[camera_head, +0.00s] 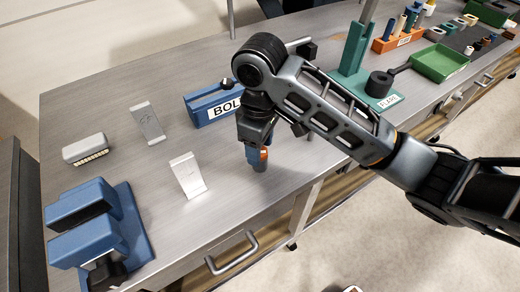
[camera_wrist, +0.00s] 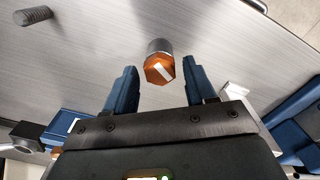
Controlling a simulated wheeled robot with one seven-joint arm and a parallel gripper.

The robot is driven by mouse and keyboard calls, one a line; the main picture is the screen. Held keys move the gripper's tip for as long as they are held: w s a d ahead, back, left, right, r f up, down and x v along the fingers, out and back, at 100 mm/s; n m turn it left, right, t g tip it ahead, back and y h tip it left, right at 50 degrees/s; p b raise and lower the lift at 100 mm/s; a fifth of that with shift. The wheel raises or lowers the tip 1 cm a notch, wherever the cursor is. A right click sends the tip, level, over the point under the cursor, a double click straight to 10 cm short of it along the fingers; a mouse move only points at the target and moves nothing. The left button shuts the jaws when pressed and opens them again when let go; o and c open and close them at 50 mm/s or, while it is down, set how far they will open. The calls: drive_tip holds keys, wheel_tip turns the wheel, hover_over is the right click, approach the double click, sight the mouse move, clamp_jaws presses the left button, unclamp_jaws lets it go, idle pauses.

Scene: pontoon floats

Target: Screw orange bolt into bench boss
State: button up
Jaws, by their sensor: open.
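The orange bolt (camera_wrist: 158,70) has a six-sided head with a white stripe and shows between my fingertips in the wrist view. A grey cylinder (camera_wrist: 159,46) adjoins the head; I cannot tell whether it is the bolt's shank or the bench boss. My gripper (camera_wrist: 160,82) is open, with a blue finger on each side of the head and a gap at both. In the head view my gripper (camera_head: 257,162) points down over the bench's front part, and only a sliver of orange shows at its fingers. The bolt's lower end is hidden there.
The metal bench (camera_head: 110,90) holds a blue rack labelled "BOL" (camera_head: 205,112), partly hidden by my arm. Two light stands (camera_head: 188,176) (camera_head: 148,123) and a blue fixture (camera_head: 125,225) are left. A green stand (camera_head: 352,75) and green tray (camera_head: 440,62) are right. A ridged grey cylinder (camera_wrist: 33,16) lies apart.

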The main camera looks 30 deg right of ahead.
drive_tip(key=n+b, duration=0.1)
drive_tip(key=n, duration=0.4)
drive_tip(key=shift+f+n+b, duration=0.2)
drive_tip(key=shift+n+b, duration=0.1)
drive_tip(key=shift+b, duration=0.1)
drive_tip(key=n+b, duration=0.2)
drive_tip(key=n, duration=0.2)
drive_tip(key=shift+r+n+b, duration=0.1)
drive_tip(key=shift+n+b, duration=0.2)
drive_tip(key=shift+n, duration=0.9)
drive_tip(key=shift+n+b, duration=0.75)
drive_tip(key=shift+n, duration=0.35)
drive_tip(key=n+b, duration=0.2)
drive_tip(key=n, duration=0.2)
drive_tip(key=shift+b, duration=0.3)
drive_tip(key=n+b, duration=0.1)
drive_tip(key=n, duration=0.2)
drive_tip(key=shift+b, duration=0.3)
drive_tip(key=n+b, duration=0.1)
drive_tip(key=n, duration=0.1)
drive_tip(key=shift+n, duration=0.3)
drive_tip(key=n+b, duration=0.2)
drive_tip(key=n, duration=0.1)
drive_tip(key=n+b, duration=0.4)
drive_tip(key=n, duration=0.3)
drive_tip(key=shift+r+n+b, duration=0.1)
drive_tip(key=shift+n+b, duration=0.25)
drive_tip(key=shift+n, duration=0.65)
